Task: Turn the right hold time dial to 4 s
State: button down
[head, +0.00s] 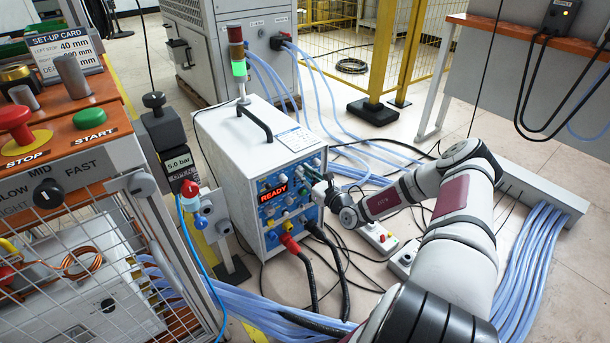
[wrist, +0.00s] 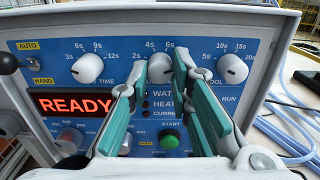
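The white control box (head: 245,150) has a blue front panel with a lit READY display (head: 272,193). In the wrist view, three white dials sit in a row. The middle dial (wrist: 160,68) has 2s, 4s and 6s marks showing; its name and exact pointer direction cannot be read. My gripper (wrist: 160,75) has its teal fingers apart, one on each side of this dial. I cannot tell whether either touches it. The head view shows my gripper (head: 328,190) at the panel's right side, hiding part of it.
The left dial (wrist: 88,68), marked 3s to 12s, and the right dial (wrist: 232,68), marked 5s to 20s, flank the middle one. A green START button (wrist: 169,140) lies below, between my fingers. A black-knobbed lever (wrist: 10,65) is at far left. Cables (head: 310,275) hang below the panel.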

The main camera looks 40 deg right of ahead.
jog(key=shift+p, duration=0.45)
jog(key=n+p, duration=0.3)
jog(key=shift+r, duration=0.15)
jog(key=n+p, duration=0.5)
jog(key=shift+n, duration=0.3)
jog(key=n+p, duration=0.2)
jog(key=n, duration=0.2)
jog(key=n+p, duration=0.2)
jog(key=n, duration=0.3)
jog(key=shift+p, duration=0.3)
jog(key=c, duration=1.4)
grip_release()
jog(key=shift+c, duration=0.2)
